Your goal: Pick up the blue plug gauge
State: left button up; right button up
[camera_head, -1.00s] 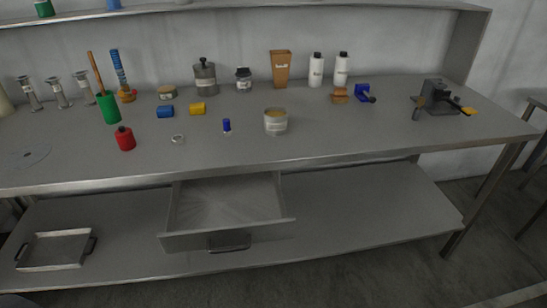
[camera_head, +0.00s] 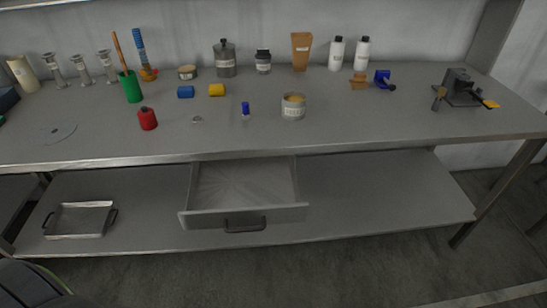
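A small blue upright cylinder (camera_head: 245,107) with a pale lower end, which looks like the blue plug gauge, stands on the grey workbench (camera_head: 330,132), left of a labelled open tin (camera_head: 293,108). A larger blue cylinder (camera_head: 185,92) lies on its side further left and back, next to a yellow one (camera_head: 217,90). Neither of my grippers shows in the view.
A small metal ring (camera_head: 197,119) and a red bottle (camera_head: 148,119) are left of the gauge. Bottles and pots line the back. Below the benchtop, a drawer (camera_head: 245,218) stands open and a metal tray (camera_head: 80,233) sits on the lower shelf.

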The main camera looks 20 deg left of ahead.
aim_at(245, 114)
jog(key=u, duration=0.9)
